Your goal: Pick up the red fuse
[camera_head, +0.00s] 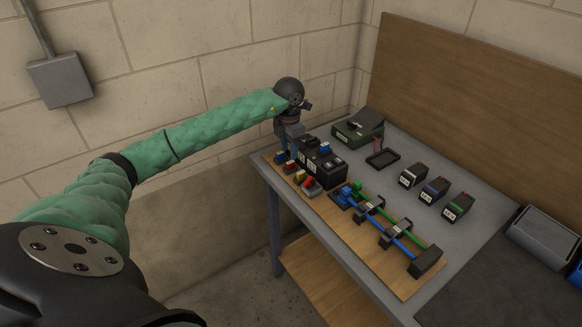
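A small red fuse (309,182) sits at the near end of a short row of coloured fuses on the left edge of the wooden board. My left arm, in a green sleeve, reaches in from the left. My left gripper (287,150) points down over the far end of that row, beyond the red fuse and apart from it. Its fingertips are small and partly merge with the parts below, so I cannot tell whether they are open or hold anything. My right gripper is out of view.
A yellow fuse (299,176) stands beside the red one. A black block (322,163) is close on the right. Blue and green tubes run along the board (405,292). Several labelled boxes, a small black tray (383,159) and a dark green case (357,127) stand on the grey table.

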